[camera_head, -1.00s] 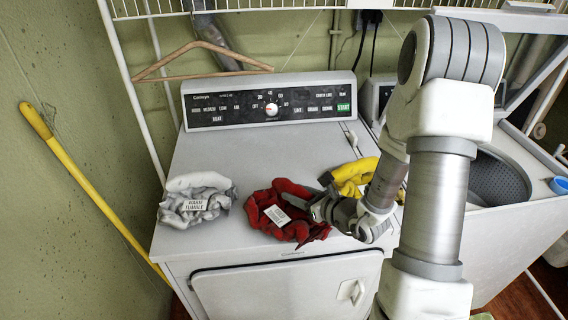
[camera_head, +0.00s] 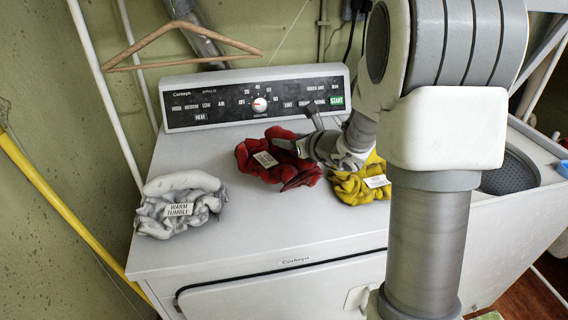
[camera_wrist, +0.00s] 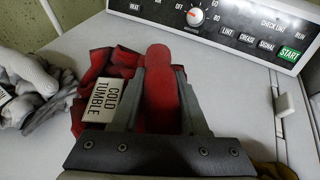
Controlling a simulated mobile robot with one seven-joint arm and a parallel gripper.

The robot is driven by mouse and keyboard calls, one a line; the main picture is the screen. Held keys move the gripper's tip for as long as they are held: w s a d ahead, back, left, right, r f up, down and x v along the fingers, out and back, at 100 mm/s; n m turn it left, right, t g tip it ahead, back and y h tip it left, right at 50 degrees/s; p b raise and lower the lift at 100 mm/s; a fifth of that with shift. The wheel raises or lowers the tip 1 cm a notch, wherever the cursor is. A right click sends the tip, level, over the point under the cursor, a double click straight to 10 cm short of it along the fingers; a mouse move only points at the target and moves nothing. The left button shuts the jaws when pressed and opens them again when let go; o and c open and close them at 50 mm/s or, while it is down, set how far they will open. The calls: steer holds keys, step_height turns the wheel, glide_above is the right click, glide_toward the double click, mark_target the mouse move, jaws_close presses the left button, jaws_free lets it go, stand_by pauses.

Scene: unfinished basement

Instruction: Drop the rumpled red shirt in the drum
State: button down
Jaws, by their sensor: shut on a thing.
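The rumpled red shirt (camera_head: 284,172) is at the dryer's top, toward the control panel, with a white label; the label reads COLD TUMBLE in the wrist view. My gripper (camera_head: 296,146) is shut on a fold of the red shirt, and that fold shows between the two fingers (camera_wrist: 162,100) in the wrist view. I cannot tell whether the shirt touches the dryer top. The dryer's front door (camera_head: 290,298) is shut, so its inside is hidden. At the right, the washer's open tub (camera_head: 508,175) shows partly behind my arm.
A grey-white garment (camera_head: 180,204) labelled WARM TUMBLE lies left on the dryer top (camera_head: 250,232). A yellow garment (camera_head: 352,188) lies right, close to my wrist. A wooden hanger (camera_head: 178,48) hangs at the back left. The dryer top's front middle is clear.

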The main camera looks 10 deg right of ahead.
mark_target(287, 156)
steer(key=shift+f+b, duration=0.4)
steer(key=shift+f, duration=2.15)
steer(key=shift+f, duration=0.1)
steer(key=shift+f, duration=0.1)
steer(key=shift+c, duration=2.2)
jaws_free()
